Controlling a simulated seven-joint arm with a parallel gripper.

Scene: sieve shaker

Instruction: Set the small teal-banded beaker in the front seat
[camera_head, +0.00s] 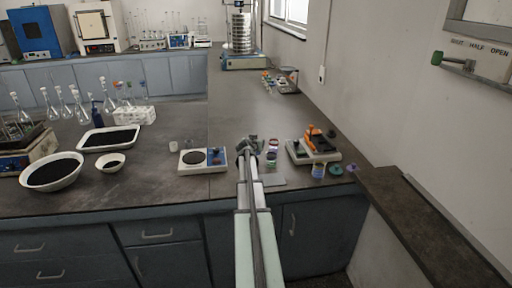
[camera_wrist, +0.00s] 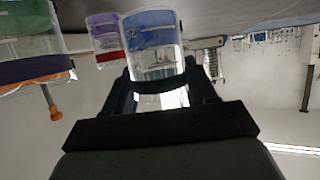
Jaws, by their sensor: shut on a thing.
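My gripper (camera_head: 248,148) is above the worktop, beside the small banded beakers. In the wrist view its dark fingers (camera_wrist: 162,92) are shut on a clear beaker (camera_wrist: 155,62) with a blue patch and a dark band low between the fingers. I cannot tell whether that band is teal. A purple-and-red-marked beaker (camera_wrist: 104,32) is just left of it, and a larger vessel with green, orange and purple bands (camera_wrist: 30,68) is at the far left. In the head view the held beaker is mostly hidden by my gripper. I cannot pick out the front seat clearly.
A balance (camera_head: 203,160) stands left. An orange-and-black device (camera_head: 314,148) stands right, with a blue-marked beaker (camera_head: 318,171) and a teal disc (camera_head: 336,170) before it.

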